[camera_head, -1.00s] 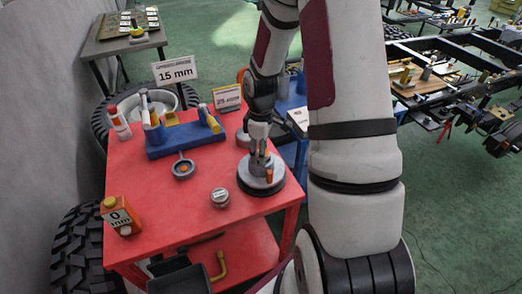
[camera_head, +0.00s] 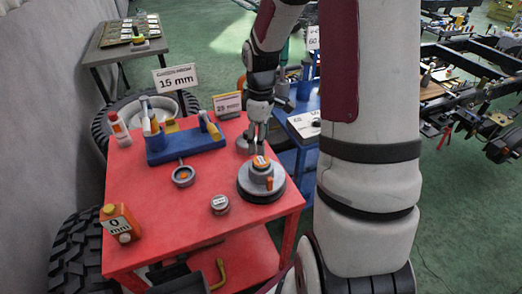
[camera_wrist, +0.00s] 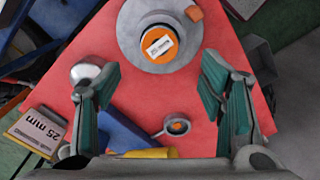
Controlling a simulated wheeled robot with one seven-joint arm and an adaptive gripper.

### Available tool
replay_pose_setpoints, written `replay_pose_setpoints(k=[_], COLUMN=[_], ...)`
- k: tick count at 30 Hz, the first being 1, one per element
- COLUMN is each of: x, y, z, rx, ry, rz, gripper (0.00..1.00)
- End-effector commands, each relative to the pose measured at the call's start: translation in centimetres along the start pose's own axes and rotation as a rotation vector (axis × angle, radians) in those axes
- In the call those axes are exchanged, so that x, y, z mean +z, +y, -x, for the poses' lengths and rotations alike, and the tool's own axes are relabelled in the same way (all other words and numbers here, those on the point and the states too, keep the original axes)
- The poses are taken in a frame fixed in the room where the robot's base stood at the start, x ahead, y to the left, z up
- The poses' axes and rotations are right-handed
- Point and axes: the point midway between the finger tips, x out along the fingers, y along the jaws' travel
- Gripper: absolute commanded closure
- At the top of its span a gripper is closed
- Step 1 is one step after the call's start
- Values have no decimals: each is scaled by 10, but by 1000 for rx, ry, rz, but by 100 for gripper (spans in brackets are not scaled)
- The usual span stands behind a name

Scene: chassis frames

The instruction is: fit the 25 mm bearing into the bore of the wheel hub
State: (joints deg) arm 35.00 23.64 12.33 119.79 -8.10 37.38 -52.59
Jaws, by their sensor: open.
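The wheel hub (camera_head: 258,190) is a grey disc on a dark round base near the red table's right front corner. In the wrist view the hub (camera_wrist: 133,38) is at the top. A grey ring-like piece with an orange centre and white label (camera_wrist: 160,44) is at the hub's middle; it also shows in the head view (camera_head: 261,164), standing above the hub's face. I cannot read its label or tell how deep it sits. My gripper (camera_head: 255,150) is above and behind the hub; in the wrist view my gripper (camera_wrist: 155,100) has its fingers wide apart, with nothing between them.
On the red table (camera_head: 150,225) are a blue fixture (camera_head: 185,146), a small ring with a handle (camera_head: 183,176), a small labelled round piece (camera_head: 220,204) and an orange box (camera_head: 120,223). A 25 mm sign (camera_wrist: 35,130) stands behind. The table's front middle is clear.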

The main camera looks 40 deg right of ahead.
Motion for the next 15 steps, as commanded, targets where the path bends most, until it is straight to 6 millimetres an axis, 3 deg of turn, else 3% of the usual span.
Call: replay_pose_setpoints(k=[3,10,15], x=[0,-1,-7], y=[1,-1,-22], z=[20,40,73], rx=[4,5,53], ry=[1,1,8], rz=[0,-3,-51], gripper=[36,36,36])
